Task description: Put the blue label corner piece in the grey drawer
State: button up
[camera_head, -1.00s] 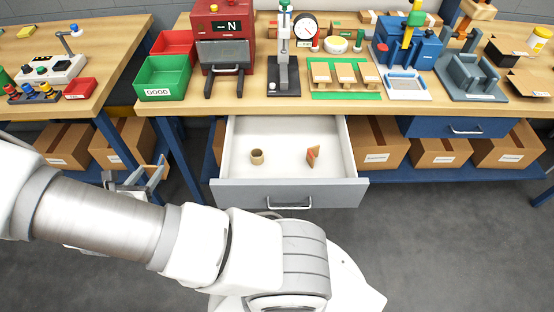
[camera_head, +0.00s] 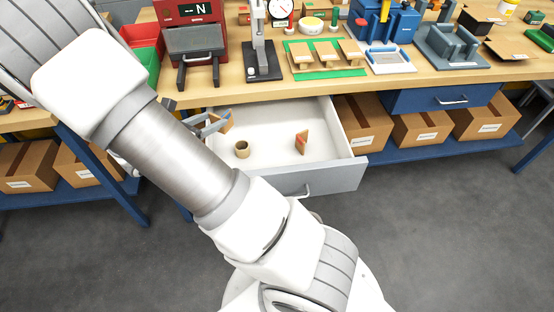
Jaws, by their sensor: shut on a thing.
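The grey drawer (camera_head: 338,179) stands open under the bench, its front partly behind my arm. My gripper (camera_head: 212,124) is at the drawer's left side, just beyond my arm link. It is shut on a small wooden piece (camera_head: 228,121); no label shows on it, so I cannot tell whether it is the blue label corner piece. The held piece overlaps the drawer's back left part in the picture; its height above the floor of the drawer is unclear. No blue label shows on any loose piece.
Inside the drawer lie a wooden ring-shaped piece (camera_head: 242,149) and a corner piece with a reddish face (camera_head: 302,142). The drawer's middle is bare. The bench edge (camera_head: 300,92) overhangs the drawer's back. Cardboard boxes (camera_head: 362,124) stand on the shelf to the right.

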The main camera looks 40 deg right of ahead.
jog(key=s+d+f+m+g+b, duration=0.2)
jog(key=s+d+m+g+b, duration=0.4)
jog(key=d+b, duration=0.5)
jog(key=b, duration=0.3)
send_over(271, 156)
jog(key=shift+g+h, duration=0.4)
notch_tip(271, 156, down, 10)
jog(key=shift+f, duration=0.2)
jog(key=o, duration=1.3)
jog(key=shift+r, duration=0.1)
